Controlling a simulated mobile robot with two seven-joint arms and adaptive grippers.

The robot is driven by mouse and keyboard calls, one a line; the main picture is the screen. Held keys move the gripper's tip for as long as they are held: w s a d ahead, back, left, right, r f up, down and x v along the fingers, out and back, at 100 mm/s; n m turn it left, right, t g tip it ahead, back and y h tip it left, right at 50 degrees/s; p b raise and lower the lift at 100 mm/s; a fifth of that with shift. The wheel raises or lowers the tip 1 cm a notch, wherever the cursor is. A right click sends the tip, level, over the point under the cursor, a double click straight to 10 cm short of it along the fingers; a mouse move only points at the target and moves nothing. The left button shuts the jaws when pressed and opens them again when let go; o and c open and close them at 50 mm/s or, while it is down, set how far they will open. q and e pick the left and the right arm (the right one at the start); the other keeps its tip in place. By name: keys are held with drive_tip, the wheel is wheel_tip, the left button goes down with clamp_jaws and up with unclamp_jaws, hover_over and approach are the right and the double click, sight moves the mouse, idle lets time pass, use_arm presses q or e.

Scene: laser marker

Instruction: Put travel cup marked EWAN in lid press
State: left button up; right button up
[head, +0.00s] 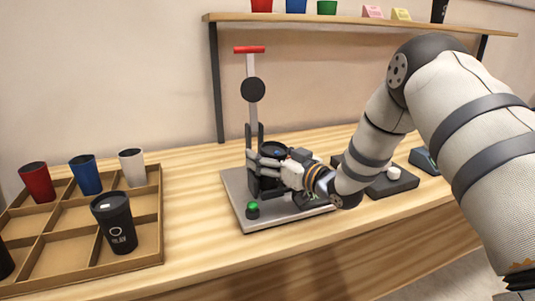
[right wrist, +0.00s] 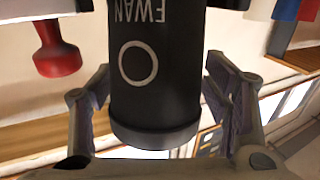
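The travel cup marked EWAN (right wrist: 155,85) is black with a white ring and lettering, and shows upside down in the right wrist view. In the head view its dark top (head: 273,150) shows at the lid press (head: 253,90), which has a red handle and a grey base. My right gripper (head: 265,165) reaches in from the right, and its fingertips meet both sides of the cup. The fingers and the press frame hide most of the cup, so I cannot tell whether it rests on the press. My left gripper is not in view.
A divided wooden tray (head: 155,210) at left holds red, blue, white and black cups; one black cup (head: 115,222) also has a ring. A green button (head: 253,206) is on the press base. A dark device (head: 395,182) stands right of it. A shelf (head: 350,19) hangs above.

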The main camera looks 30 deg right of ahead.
drive_tip(key=shift+r, duration=0.35)
drive_tip(key=s, duration=0.3)
drive_tip(key=s+d+p, duration=0.1)
drive_tip(key=s, duration=0.3)
drive_tip(key=s+p, duration=0.1)
drive_tip(key=s, duration=0.2)
drive_tip(key=shift+s+d+r, duration=0.35)
drive_tip(key=shift+s+r, duration=0.05)
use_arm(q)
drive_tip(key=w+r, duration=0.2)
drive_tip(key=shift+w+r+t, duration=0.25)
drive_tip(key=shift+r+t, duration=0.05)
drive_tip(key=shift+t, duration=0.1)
use_arm(e)
drive_tip(key=shift+s+f, duration=0.2)
drive_tip(key=shift+s, duration=0.35)
drive_tip(key=shift+d, duration=0.1)
